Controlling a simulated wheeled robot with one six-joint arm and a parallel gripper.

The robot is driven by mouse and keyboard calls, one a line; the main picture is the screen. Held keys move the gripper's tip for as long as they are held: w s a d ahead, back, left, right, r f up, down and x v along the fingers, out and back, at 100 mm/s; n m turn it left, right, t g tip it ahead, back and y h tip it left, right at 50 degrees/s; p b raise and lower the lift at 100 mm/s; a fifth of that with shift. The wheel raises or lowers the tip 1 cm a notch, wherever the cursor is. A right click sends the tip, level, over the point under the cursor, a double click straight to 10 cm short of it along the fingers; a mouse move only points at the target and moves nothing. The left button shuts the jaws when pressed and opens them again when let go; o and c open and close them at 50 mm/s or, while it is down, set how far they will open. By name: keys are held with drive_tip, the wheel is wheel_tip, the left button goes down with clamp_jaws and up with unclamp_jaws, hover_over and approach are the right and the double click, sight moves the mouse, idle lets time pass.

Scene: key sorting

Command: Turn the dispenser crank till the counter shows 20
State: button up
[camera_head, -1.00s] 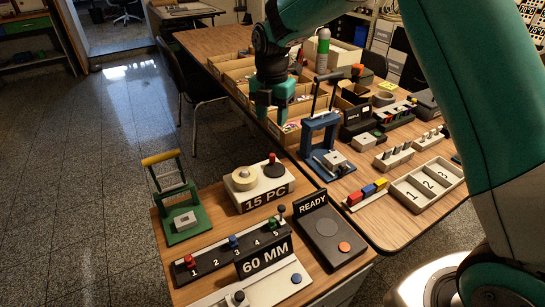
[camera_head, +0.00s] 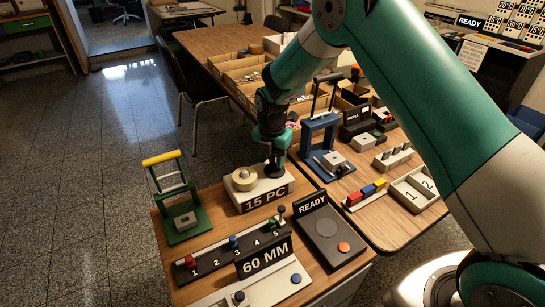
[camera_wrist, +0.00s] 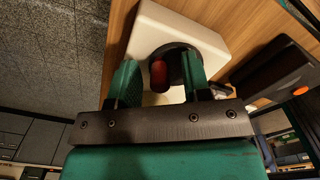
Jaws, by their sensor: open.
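The dispenser (camera_head: 262,200) is a white box on the near wooden table, with a counter on its front that reads 15 PC. A beige roll (camera_head: 244,178) sits on its top left. My gripper (camera_head: 275,168) points down over its right side and hides the crank in the head view. In the wrist view the dispenser (camera_wrist: 143,37) shows a dark round crank disc (camera_wrist: 172,50) with a red knob (camera_wrist: 158,75). My green fingers (camera_wrist: 160,82) are open on either side of the knob. I cannot tell whether they touch it.
A numbered slider board (camera_head: 228,251) with a 60 MM sign stands in front. A dark READY panel (camera_head: 330,236) is to the right, and a green press with a yellow handle (camera_head: 177,200) to the left. A blue press frame (camera_head: 322,130) stands behind, near my arm.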

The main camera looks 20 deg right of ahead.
clamp_jaws()
drive_tip(key=shift+d+m, duration=0.1)
drive_tip(key=shift+m, duration=0.2)
